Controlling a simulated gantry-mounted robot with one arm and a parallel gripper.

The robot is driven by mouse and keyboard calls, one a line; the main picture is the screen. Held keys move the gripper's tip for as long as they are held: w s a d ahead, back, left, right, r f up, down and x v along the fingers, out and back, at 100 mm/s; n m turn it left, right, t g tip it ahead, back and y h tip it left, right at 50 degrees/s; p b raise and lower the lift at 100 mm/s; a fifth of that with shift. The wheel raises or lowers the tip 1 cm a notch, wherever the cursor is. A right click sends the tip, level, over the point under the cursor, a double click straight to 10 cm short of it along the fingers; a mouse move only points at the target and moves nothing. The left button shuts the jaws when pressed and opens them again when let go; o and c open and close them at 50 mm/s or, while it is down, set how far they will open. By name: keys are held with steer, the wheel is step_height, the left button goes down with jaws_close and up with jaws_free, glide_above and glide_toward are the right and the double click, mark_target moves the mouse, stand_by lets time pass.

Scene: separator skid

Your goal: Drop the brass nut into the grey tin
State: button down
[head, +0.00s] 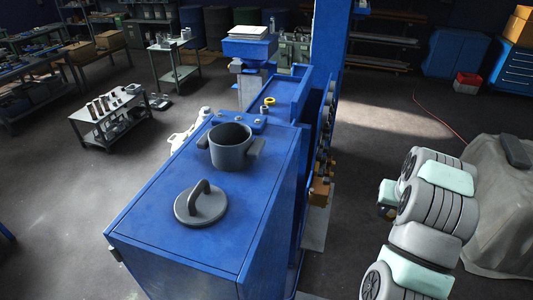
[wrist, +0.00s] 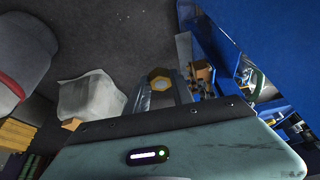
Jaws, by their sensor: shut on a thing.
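The grey tin (head: 230,147) stands upright and open on top of the blue cabinet, with a lug on each side. Its round lid (head: 200,205) with an arched handle lies on the same top, in front of it. In the wrist view my gripper (wrist: 162,88) is shut on the brass nut (wrist: 160,76), a hexagonal ring with a gold-coloured rim at the fingertips. The gripper and nut do not show in the head view; only my grey and mint arm does, right of the cabinet, apart from the tin.
The blue cabinet (head: 165,215) has bare top around the lid. A small yellow ring (head: 269,101) sits on the blue unit behind the tin. Pipe fittings (head: 322,180) line its right side. A draped grey cover (head: 505,220) stands far right, with open floor between.

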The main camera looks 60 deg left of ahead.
steer(key=s+a+r+n+g, duration=0.1)
steer(key=s+a+r+n, duration=0.2)
steer(key=a, duration=0.5)
steer(key=s+a+r+n+g+y+p, duration=0.1)
steer(key=s+a+r+n, duration=0.2)
steer(key=s+a+r, duration=0.2)
steer(key=s+a+r+n+g+y, duration=0.1)
steer(key=s+a+r+n, duration=0.2)
steer(key=a+r, duration=0.4)
steer(key=shift+s+a+r, duration=0.1)
steer(key=shift+s+a, duration=0.1)
steer(key=shift+a, duration=0.8)
steer(key=shift+s+a+r, duration=0.1)
steer(key=shift+s+a, duration=0.15)
steer(key=shift+a, duration=0.8)
steer(key=shift+s+a, duration=0.2)
steer(key=shift+a, duration=0.8)
steer(key=s+a+r+n+p, duration=0.1)
steer(key=s+a+r+n, duration=0.15)
steer(key=s+r, duration=0.5)
steer(key=g, duration=0.1)
glide_toward(233, 143)
steer(key=s+d, duration=0.1)
steer(key=s, duration=0.2)
steer(key=shift+w+d+f+n+b, duration=0.1)
steer(key=shift+f+n+b, duration=0.15)
steer(key=shift+f+b, duration=0.7)
steer(key=shift+w+d+f+n+b, duration=0.1)
steer(key=shift+f+n+b, duration=0.1)
steer(key=shift+f+b, duration=0.75)
